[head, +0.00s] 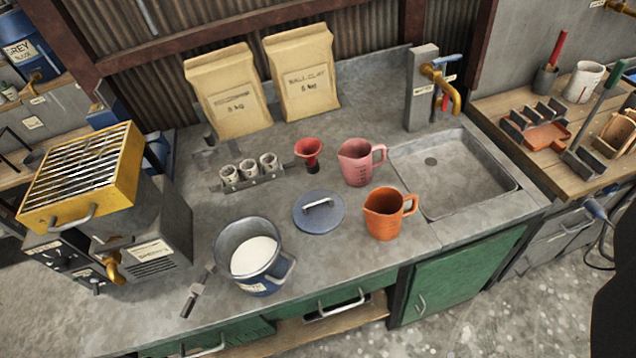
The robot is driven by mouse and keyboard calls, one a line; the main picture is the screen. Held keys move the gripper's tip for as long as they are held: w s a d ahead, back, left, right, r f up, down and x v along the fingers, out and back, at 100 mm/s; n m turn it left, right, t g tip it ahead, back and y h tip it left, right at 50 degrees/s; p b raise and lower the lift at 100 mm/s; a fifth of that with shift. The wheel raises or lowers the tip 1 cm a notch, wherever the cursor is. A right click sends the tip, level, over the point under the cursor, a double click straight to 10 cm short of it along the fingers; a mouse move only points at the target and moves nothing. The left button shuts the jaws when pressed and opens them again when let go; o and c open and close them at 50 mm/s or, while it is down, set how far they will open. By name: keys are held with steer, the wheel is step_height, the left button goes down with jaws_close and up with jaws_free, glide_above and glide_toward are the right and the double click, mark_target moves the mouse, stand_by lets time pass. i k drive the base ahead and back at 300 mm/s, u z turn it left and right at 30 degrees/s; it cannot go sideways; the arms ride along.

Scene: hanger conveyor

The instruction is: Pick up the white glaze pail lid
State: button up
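A round blue lid (306,222) with a pale bar handle lies flat on the grey counter near the middle of the head view. It is apart from the blue pail (276,277) to its lower left. The pail stands upright and uncovered, with white glaze inside and a label low on its front. The task calls the lid white; the lid I see is blue, and the white is the glaze. My gripper does not show in this view.
An orange jug (383,222) stands close right of the lid, and a pink jug (354,170) behind it. A red funnel (308,149), small cups in a rack (249,184) and paper bags (228,95) stand farther back. A sink (455,180) is right, a yellow-topped heater (150,225) left.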

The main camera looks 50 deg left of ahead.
mark_target(317, 212)
steer(key=u, duration=0.45)
steer(key=i, duration=0.95)
steer(key=u, duration=0.65)
steer(key=k, duration=0.75)
steer(key=u, duration=0.2)
steer(key=i, duration=0.75)
steer(key=z, duration=0.1)
